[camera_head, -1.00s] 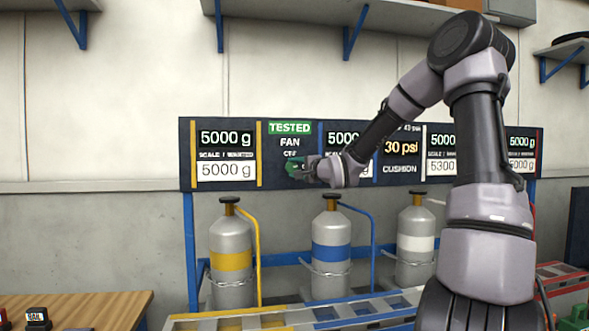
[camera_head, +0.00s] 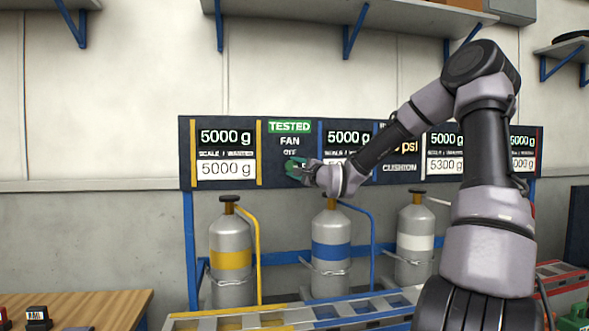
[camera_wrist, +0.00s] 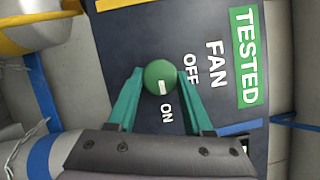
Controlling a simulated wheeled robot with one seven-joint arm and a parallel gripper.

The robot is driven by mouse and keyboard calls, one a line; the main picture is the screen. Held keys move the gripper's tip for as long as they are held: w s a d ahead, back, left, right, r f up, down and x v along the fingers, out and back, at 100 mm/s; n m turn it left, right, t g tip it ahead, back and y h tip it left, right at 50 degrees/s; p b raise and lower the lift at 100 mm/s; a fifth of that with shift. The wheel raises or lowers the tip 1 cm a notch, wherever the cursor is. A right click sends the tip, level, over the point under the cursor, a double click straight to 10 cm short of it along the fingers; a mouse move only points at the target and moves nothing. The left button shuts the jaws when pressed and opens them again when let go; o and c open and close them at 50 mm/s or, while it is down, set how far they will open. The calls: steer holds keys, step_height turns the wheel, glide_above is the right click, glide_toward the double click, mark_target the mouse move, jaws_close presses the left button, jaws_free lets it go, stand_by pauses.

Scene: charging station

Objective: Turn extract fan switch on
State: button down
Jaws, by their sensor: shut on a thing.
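The fan switch is a round green knob (camera_wrist: 158,73) with a white mark, set on the dark panel under the FAN label (camera_wrist: 212,63). In the wrist view the mark is on the knob's side towards the ON label (camera_wrist: 167,113), and the OFF label (camera_wrist: 190,68) is to the right. My gripper (camera_wrist: 161,76) has its two green fingers on either side of the knob, shut on it. In the head view my gripper (camera_head: 292,167) is at the panel below the word FAN and hides most of the knob.
The dark display panel (camera_head: 222,183) carries several scale readouts and a green TESTED sign (camera_head: 289,127). Below it stand grey gas bottles with yellow (camera_head: 231,261), blue (camera_head: 330,253) and white (camera_head: 415,244) bands. A wooden table (camera_head: 110,305) is at the lower left.

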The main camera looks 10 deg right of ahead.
steer(key=shift+c, duration=1.5)
jaws_free()
steer(key=v, duration=1.1)
